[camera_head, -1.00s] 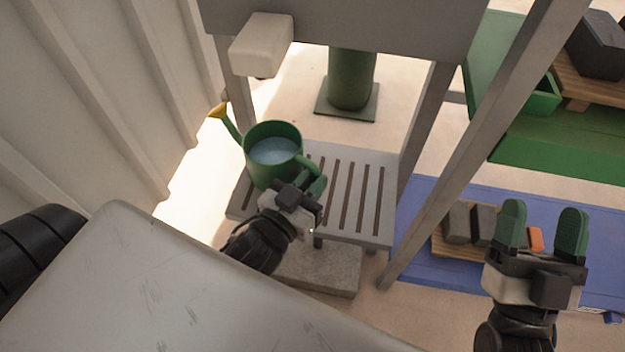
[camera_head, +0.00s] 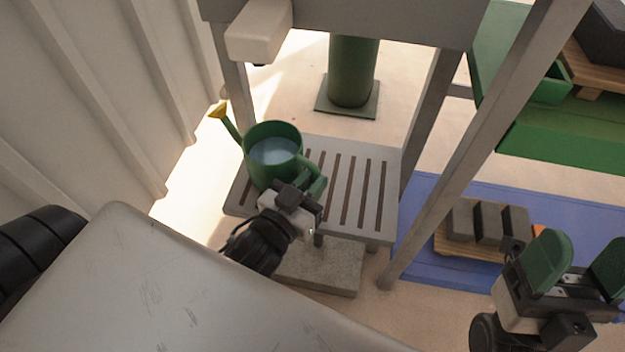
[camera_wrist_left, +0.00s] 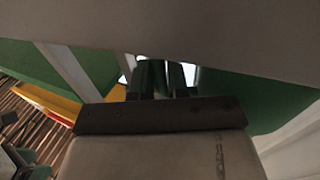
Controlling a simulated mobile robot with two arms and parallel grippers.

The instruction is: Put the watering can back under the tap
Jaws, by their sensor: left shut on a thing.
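The green watering can (camera_head: 262,172) with a yellow rose on its spout is at the left end of a grey slatted stand (camera_head: 372,205). It is upright and holds water. I cannot tell whether its base touches the slats. My left gripper (camera_head: 311,184) is shut on the can's handle, on the side nearest me; its fingers also show in the left wrist view (camera_wrist_left: 163,77). A pale block-shaped spout (camera_head: 258,35), apparently the tap, juts out above and behind the can. My right gripper (camera_head: 580,262) is open and empty at the lower right.
Grey posts (camera_head: 440,170) flank the stand, and a concrete block (camera_head: 322,268) lies below its front. Dark blocks (camera_head: 488,222) sit on a wooden board over a blue mat (camera_head: 420,240). A corrugated wall (camera_head: 90,90) closes the left side.

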